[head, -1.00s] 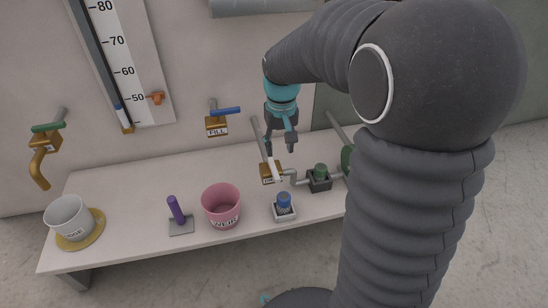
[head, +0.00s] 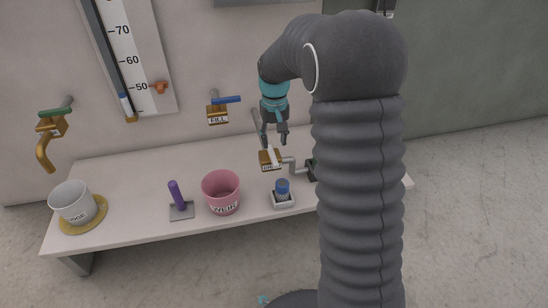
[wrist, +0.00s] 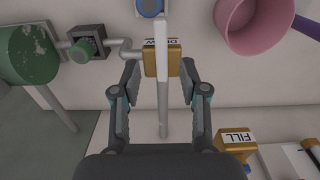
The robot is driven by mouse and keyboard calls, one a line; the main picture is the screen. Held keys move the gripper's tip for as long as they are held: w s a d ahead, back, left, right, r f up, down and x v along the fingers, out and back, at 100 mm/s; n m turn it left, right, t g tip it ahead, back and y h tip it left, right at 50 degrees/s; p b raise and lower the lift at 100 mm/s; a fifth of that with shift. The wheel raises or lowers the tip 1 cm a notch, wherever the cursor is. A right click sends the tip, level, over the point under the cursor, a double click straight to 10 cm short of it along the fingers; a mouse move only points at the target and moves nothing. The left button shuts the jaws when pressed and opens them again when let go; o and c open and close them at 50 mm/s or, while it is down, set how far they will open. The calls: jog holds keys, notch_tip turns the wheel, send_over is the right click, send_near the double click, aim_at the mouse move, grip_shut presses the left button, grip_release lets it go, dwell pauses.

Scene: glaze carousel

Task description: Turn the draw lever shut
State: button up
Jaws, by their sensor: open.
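The draw valve is a brass block (head: 265,161) labelled DRAW, low over the bench; it also shows in the wrist view (wrist: 150,62). Its white draw lever (wrist: 162,75) crosses the block and lies lengthwise in the wrist view; in the head view the lever (head: 274,155) is short and tilted. My gripper (head: 275,143) is open just above the valve. In the wrist view my gripper (wrist: 160,75) has one finger on each side of the lever, with a visible gap on both sides. Whether the fingertips reach down to the lever's height I cannot tell.
A grey pipe (wrist: 122,46) leads from the valve to a dark box with a green knob (wrist: 82,51). The FILL valve (head: 217,115) is on the wall behind.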

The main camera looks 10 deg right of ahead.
aim_at(274, 158)
notch_tip(274, 158, down, 7)
jog(key=shift+r+b, duration=0.1)
jog(key=shift+b, duration=0.4)
jog(key=shift+c, duration=0.3)
grip_shut()
jog(key=shift+a, duration=0.1)
